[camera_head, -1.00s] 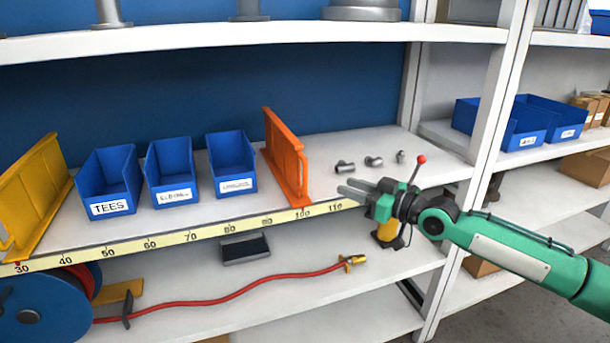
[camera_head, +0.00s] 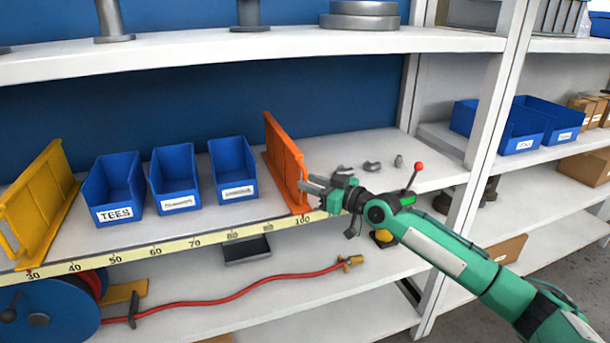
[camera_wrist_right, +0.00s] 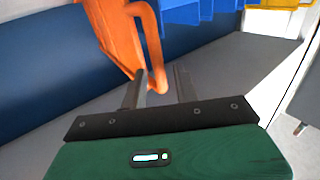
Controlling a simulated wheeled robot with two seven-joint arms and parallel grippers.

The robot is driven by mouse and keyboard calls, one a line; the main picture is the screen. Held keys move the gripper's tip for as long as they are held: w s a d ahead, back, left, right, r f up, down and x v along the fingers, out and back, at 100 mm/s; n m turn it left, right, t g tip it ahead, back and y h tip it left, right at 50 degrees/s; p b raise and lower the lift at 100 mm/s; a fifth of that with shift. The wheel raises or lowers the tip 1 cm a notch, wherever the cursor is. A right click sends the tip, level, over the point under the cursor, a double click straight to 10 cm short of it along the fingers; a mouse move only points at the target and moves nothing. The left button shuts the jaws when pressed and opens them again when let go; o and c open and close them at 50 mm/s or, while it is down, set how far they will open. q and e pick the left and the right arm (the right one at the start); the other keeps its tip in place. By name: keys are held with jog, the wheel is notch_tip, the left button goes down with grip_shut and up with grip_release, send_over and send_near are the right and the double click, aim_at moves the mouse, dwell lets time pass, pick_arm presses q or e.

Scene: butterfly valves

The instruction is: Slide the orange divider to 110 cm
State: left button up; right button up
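The orange divider (camera_head: 286,165) stands upright on the middle shelf, its front foot by the 100 mark on the yellow scale (camera_head: 215,236). My right gripper (camera_head: 307,187) is at the divider's front edge, coming in from the right. In the right wrist view the gripper (camera_wrist_right: 158,88) has its two fingers apart, with the lower end of the orange divider's loop (camera_wrist_right: 150,45) between them. A gap shows beside the loop, so the fingers do not look closed on it. The 110 mark is hidden behind my right gripper and arm. My left gripper is not in view.
Three blue bins (camera_head: 176,180) stand left of the divider, with a yellow divider (camera_head: 40,205) beyond them. Several grey pipe fittings (camera_head: 371,165) lie on the shelf to the right. A white post (camera_head: 492,110) bounds the shelf on the right.

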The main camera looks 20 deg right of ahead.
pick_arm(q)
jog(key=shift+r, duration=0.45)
pick_arm(e)
jog(key=shift+x, duration=1.25)
jog(key=shift+c, duration=0.4)
